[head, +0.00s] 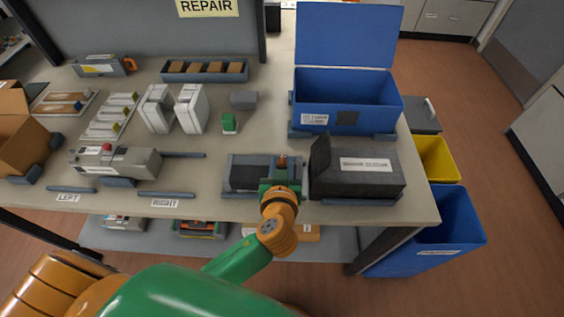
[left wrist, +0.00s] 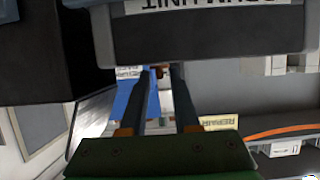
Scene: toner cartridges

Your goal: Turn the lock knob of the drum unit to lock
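The drum unit (head: 238,179), a grey and dark block, sits near the table's front edge, with a small orange-brown part, apparently the lock knob (head: 282,160), at its right end. In the left wrist view, the drum unit (left wrist: 210,45) fills the top, its label upside down. My left gripper (head: 281,177) reaches over the drum unit's right end from the front. Its two fingers (left wrist: 161,75) stand apart, with the brown knob (left wrist: 158,71) showing between or just beyond their tips; contact cannot be told. My right gripper is not in view.
A black labelled box (head: 340,180) stands close on the drum unit's right. An open blue bin (head: 345,92) is behind it. A grey unit with a red button (head: 115,163) lies left. Clear table lies to the drum unit's left.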

